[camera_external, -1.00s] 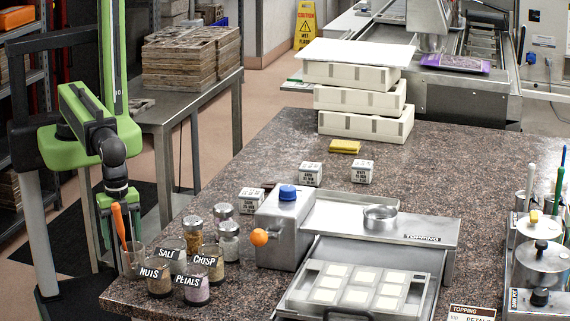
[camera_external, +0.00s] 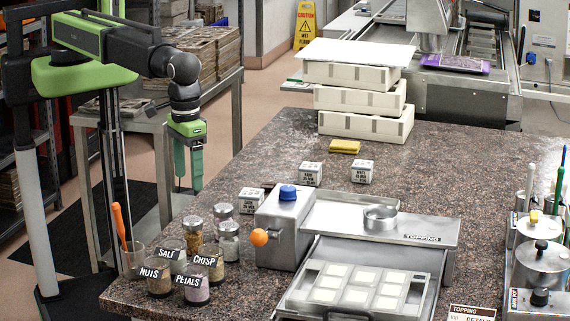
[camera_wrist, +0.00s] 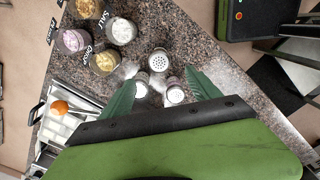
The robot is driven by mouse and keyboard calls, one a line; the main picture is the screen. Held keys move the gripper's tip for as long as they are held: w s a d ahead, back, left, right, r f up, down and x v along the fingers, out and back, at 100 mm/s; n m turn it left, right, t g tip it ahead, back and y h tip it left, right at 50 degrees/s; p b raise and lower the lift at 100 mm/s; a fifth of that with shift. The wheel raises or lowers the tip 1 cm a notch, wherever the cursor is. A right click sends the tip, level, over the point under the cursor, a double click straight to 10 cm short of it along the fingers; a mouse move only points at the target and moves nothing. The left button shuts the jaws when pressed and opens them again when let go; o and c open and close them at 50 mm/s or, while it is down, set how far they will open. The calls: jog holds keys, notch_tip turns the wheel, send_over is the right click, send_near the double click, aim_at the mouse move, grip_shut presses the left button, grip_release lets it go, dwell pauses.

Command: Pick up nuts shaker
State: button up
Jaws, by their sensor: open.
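Three glass shakers with metal lids stand close together at the counter's left edge. The one with tan-brown contents, seemingly the nuts shaker (camera_external: 193,238), is the leftmost in the external view. In the wrist view I take it to be the uppermost perforated lid (camera_wrist: 158,60); its contents are hidden there. The other two (camera_external: 222,212) (camera_external: 229,243) touch or nearly touch it. My gripper (camera_external: 188,186) is open and empty, pointing down, above and apart from the shakers. In the wrist view its green fingers (camera_wrist: 161,76) frame the lids from either side.
Open jars labelled NUTS (camera_external: 159,281), SALT (camera_external: 171,250), CRISP (camera_external: 211,263) and PETALS (camera_external: 196,291) stand just in front. A glass with an orange-handled tool (camera_external: 121,226) is left of them. The steel topping machine (camera_external: 285,225) is to the right.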

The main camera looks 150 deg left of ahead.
aim_at(194, 238)
notch_tip(194, 238, down, 18)
jog(key=b, duration=1.8)
jog(key=shift+w+a+r, duration=0.1)
jog(key=shift+a+r, duration=0.05)
jog(key=shift+r, duration=0.25)
jog(key=c, duration=1.5)
